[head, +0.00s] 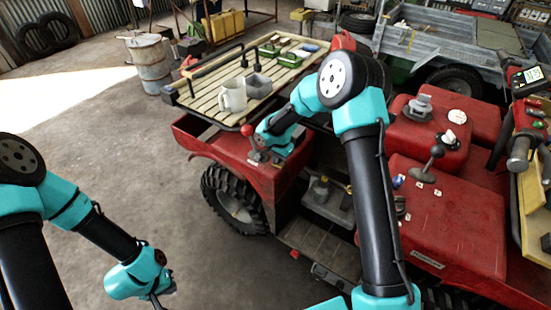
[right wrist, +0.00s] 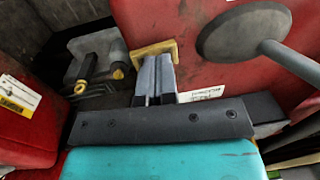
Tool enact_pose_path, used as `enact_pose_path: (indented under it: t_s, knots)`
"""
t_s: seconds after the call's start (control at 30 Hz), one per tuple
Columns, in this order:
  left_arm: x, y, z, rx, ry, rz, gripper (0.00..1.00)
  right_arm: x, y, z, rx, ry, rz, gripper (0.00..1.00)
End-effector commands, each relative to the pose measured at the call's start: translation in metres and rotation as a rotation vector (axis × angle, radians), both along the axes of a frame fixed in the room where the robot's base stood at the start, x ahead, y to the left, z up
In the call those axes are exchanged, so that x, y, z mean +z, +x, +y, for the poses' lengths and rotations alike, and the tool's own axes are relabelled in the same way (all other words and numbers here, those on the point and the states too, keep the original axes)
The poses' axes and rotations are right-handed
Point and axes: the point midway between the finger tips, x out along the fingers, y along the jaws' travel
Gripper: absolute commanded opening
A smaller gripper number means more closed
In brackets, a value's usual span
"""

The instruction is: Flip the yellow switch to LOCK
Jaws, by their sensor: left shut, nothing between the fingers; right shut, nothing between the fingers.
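A yellow bracket-shaped piece (right wrist: 155,50), which looks like the yellow switch, is against the red body panel in the right wrist view. My right gripper (right wrist: 155,92) is shut and empty, its fingertips at the yellow piece; I cannot tell whether they touch it. In the head view my right gripper (head: 257,155) is down at the red rear fender, and the yellow piece is hidden there. A white label (right wrist: 202,94) sits to the right of the fingers, its text too small to read. My left gripper (head: 162,292) is shut and empty, low over the floor, away from the quad.
A red-knobbed lever (head: 247,131) rises close to my right gripper; a lever with a round grey head (right wrist: 243,32) is close in the right wrist view. A slatted rack (head: 205,101) holds a mug (head: 232,96).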

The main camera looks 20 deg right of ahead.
Motion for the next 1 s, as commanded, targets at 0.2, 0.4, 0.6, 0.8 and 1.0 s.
enact_pose_path:
  t_s: [0.2,0.4,0.6,0.8,1.0]
  knots:
    - [0.0,0.0,0.0,0.0,0.0,0.0,0.0,0.002,-0.003,-0.002,0.0,0.001,-0.001,0.0]
    - [0.0,0.0,0.0,0.0,0.0,0.0,0.0,0.002,-0.003,-0.002,0.0,0.001,-0.001,0.0]
    - [0.0,0.0,0.0,0.0,0.0,0.0,0.0,0.009,-0.002,-0.002,-0.001,0.001,-0.003,0.0]
    - [0.0,0.0,0.0,0.0,0.0,0.0,0.0,0.033,0.001,-0.001,-0.002,0.0,-0.005,0.0]
    - [0.0,0.0,0.0,0.0,0.0,0.0,0.0,0.071,0.005,0.002,-0.003,0.001,-0.006,0.0]
